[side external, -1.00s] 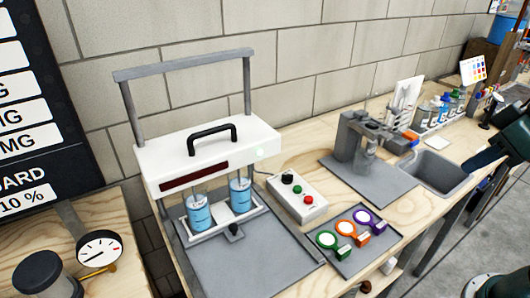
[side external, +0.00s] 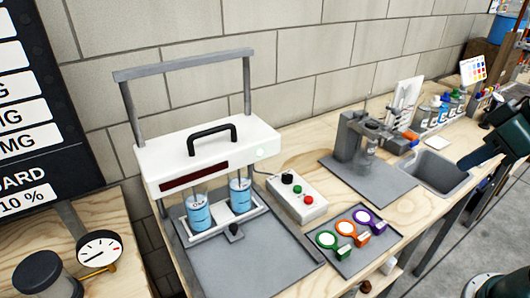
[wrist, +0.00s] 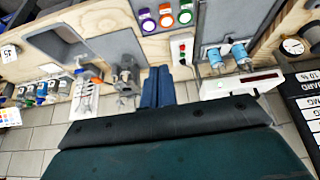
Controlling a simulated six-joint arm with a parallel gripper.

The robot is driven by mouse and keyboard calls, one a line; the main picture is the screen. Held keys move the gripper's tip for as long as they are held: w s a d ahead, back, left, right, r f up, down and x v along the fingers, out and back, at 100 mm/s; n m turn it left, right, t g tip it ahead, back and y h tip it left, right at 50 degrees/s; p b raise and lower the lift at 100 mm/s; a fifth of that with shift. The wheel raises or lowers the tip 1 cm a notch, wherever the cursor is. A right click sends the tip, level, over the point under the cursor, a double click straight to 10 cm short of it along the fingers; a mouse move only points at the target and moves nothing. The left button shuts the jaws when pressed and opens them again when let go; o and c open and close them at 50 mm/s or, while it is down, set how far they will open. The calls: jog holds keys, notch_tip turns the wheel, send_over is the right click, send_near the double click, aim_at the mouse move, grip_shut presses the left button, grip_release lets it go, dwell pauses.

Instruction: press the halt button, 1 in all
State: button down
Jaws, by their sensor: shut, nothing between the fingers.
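A white control box (side external: 298,208) sits on the wooden bench beside the white-topped machine. It carries a black knob, a green button (side external: 297,189) and a red button (side external: 308,199); I cannot read any label, but the red one looks like the halt button. The control box also shows in the wrist view (wrist: 182,54). My gripper's blue fingers (wrist: 158,86) are together and empty in the wrist view. In the side view my dark teal arm end is at the far right, beyond the sink and well apart from the box.
The machine (side external: 207,155) holds two blue-liquid beakers under its white head. A tray of green, orange and purple ring-shaped items (side external: 345,262) lies in front of the box. A grey stand (side external: 352,140), a sink (side external: 440,172) and several bottles (side external: 440,110) lie between box and arm.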

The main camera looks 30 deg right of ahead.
jog(key=w+a+f+n, duration=0.1)
jog(key=w+n, duration=0.2)
jog(key=w, duration=0.5)
jog(key=n+t+y, duration=0.2)
jog(key=n+t, duration=0.1)
jog(key=n, duration=0.5)
send_over(312, 201)
notch_tip(312, 201, down, 15)
jog(key=shift+w+d, duration=0.1)
jog(key=shift+f, duration=4.35)
